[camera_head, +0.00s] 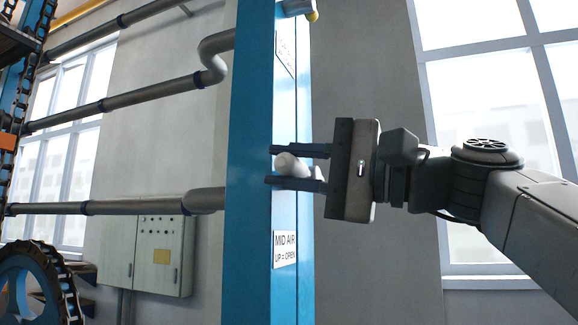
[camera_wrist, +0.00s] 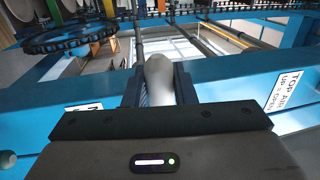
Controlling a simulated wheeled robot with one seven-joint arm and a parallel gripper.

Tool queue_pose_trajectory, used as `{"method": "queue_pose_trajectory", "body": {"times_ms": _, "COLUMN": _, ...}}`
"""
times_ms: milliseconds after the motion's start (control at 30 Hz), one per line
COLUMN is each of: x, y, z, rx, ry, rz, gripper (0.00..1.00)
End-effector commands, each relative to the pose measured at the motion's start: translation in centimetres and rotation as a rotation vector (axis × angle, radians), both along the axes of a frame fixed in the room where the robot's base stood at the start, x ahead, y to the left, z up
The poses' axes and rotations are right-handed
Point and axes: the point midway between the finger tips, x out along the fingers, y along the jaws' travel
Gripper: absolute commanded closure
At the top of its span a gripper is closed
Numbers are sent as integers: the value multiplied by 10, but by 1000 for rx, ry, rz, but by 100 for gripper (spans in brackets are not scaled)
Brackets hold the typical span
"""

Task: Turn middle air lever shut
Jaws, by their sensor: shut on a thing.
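The middle air lever (camera_head: 290,163) has a pale, rounded handle at the face of the blue post, above the sign "MID AIR UP = OPEN" (camera_head: 285,250). My gripper (camera_head: 272,165) reaches in from the right. One finger is above the handle and one below it, shut on it. In the wrist view the lever (camera_wrist: 159,72) sits between the two dark fingers of my gripper (camera_wrist: 158,85), its rounded end showing past them. Its base is hidden, so I cannot tell its exact angle.
A "TOP AIR" sign (camera_wrist: 287,88) is on the blue post (camera_wrist: 240,80) to the right in the wrist view. Grey pipes (camera_head: 130,95) and a cabinet (camera_head: 147,255) are left of the post.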

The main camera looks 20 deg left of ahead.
Motion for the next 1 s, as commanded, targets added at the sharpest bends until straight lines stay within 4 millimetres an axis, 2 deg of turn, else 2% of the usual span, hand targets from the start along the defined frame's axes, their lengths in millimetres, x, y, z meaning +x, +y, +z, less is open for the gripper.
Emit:
{"method": "queue_pose_trajectory", "body": {"times_ms": 67, "x": 1, "y": 0, "z": -2, "rx": -4, "ry": -1, "rz": -1, "gripper": 100}}
{"method": "queue_pose_trajectory", "body": {"times_ms": 100, "x": 1, "y": 0, "z": -2, "rx": -4, "ry": -1, "rz": -1, "gripper": 73}}
{"method": "queue_pose_trajectory", "body": {"times_ms": 167, "x": 1, "y": 0, "z": -2, "rx": -4, "ry": -1, "rz": -1, "gripper": 57}}
{"method": "queue_pose_trajectory", "body": {"times_ms": 667, "x": 1, "y": -4, "z": -2, "rx": -2, "ry": 0, "rz": -1, "gripper": 56}}
{"method": "queue_pose_trajectory", "body": {"times_ms": 767, "x": 2, "y": -15, "z": -4, "rx": -2, "ry": 0, "rz": -4, "gripper": 56}}
{"method": "queue_pose_trajectory", "body": {"times_ms": 1000, "x": 5, "y": -67, "z": -12, "rx": -2, "ry": 0, "rz": -6, "gripper": 56}}
